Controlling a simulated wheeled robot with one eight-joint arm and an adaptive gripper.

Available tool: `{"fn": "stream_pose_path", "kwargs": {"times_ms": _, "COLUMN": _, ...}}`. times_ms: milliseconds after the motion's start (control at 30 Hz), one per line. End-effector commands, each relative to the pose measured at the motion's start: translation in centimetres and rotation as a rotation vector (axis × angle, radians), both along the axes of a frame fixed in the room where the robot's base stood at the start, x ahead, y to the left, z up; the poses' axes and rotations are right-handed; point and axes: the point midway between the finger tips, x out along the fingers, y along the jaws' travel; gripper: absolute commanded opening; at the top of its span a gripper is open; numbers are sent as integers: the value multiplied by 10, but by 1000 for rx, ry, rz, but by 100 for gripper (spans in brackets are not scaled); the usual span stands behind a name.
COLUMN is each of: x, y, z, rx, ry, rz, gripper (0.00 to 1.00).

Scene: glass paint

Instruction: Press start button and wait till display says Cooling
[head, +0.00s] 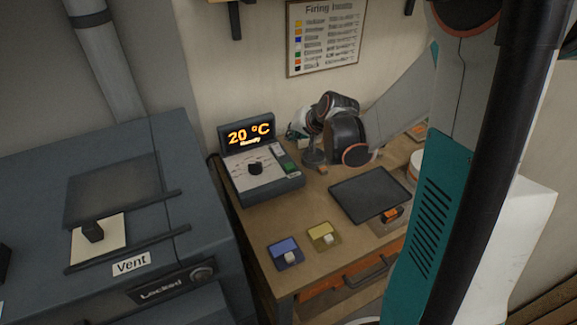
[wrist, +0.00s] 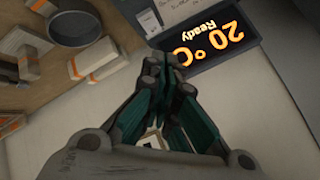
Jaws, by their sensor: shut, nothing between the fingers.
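The controller (head: 262,180) stands on the wooden table, with a dial on its light panel. Its display (head: 249,133) reads 20 °C with a smaller word below; in the wrist view the display (wrist: 214,42) reads 20 °C and Ready. A green button (head: 289,168), probably the start button, is on the right of the controller's face. My gripper (wrist: 164,65) is shut and empty in the wrist view, its fingertips overlapping the display's lower corner there. Whether they touch anything, I cannot tell. In the head view my arm hides most of the gripper.
A grey kiln (head: 100,215) marked Vent and Locked stands at left. A dark tray (head: 368,193), a blue piece (head: 284,250) and a yellow piece (head: 323,235) lie on the table (head: 255,225). A poster (head: 325,38) hangs on the wall.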

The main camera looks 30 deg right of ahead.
Motion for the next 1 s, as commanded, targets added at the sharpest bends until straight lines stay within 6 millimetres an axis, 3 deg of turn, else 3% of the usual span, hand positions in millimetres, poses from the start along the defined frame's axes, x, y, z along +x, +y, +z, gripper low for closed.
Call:
{"fn": "stream_pose_path", "kwargs": {"times_ms": 700, "x": 0, "y": 0, "z": -81, "rx": 0, "ry": 0, "rz": 0, "gripper": 0}}
{"fn": "stream_pose_path", "kwargs": {"times_ms": 1000, "x": 0, "y": 0, "z": -86, "rx": 0, "ry": 0, "rz": 0, "gripper": 0}}
